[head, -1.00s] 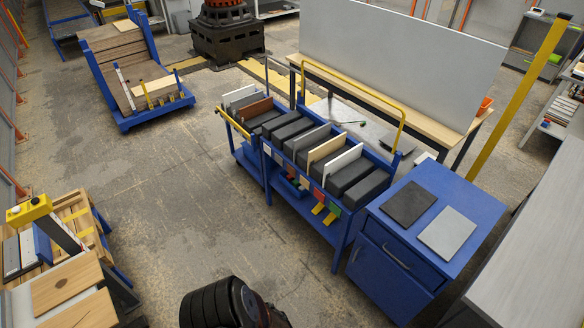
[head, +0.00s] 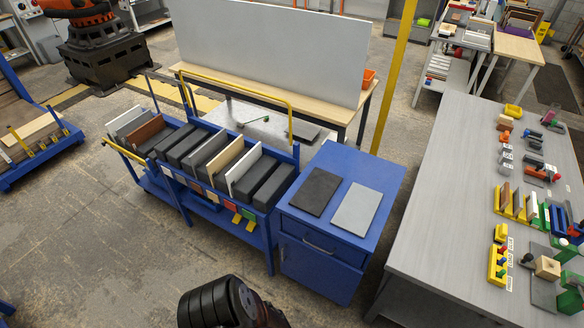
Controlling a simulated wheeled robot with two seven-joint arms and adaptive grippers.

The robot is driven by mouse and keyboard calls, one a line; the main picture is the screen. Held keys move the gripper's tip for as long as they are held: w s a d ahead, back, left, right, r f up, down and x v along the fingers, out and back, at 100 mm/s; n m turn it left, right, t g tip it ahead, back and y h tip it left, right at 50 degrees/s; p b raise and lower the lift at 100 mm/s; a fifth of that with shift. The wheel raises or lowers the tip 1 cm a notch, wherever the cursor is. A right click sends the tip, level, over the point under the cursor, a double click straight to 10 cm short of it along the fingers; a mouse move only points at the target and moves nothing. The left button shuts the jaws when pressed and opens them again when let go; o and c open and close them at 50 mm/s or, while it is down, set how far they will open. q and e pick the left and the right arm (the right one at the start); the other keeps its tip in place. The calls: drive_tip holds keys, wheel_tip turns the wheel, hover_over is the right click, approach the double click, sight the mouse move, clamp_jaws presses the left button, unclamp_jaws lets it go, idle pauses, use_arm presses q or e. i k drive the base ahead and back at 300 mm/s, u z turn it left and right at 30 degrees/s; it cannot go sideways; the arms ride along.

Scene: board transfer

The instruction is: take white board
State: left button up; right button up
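A white board (head: 244,170) stands on edge in the blue rack cart (head: 270,228), between dark grey blocks. A cream board (head: 225,160) stands just left of it, and a grey board (head: 205,151) is further left. A brown board (head: 146,130) and light grey boards (head: 124,120) stand in the cart's left section. A dark ribbed part of my own body shows at the bottom edge. Neither of my grippers is in view.
A blue cabinet (head: 340,222) right of the cart carries a black plate (head: 315,191) and a light grey plate (head: 357,209). A long grey workbench (head: 440,210) with fixtures stands at the right. Floor before the cart is clear.

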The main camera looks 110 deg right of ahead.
sight(242, 167)
drive_tip(key=z, duration=1.9)
drive_tip(key=k, duration=0.25)
drive_tip(key=z, duration=1.35)
drive_tip(key=i, duration=0.5)
drive_tip(key=z, duration=0.05)
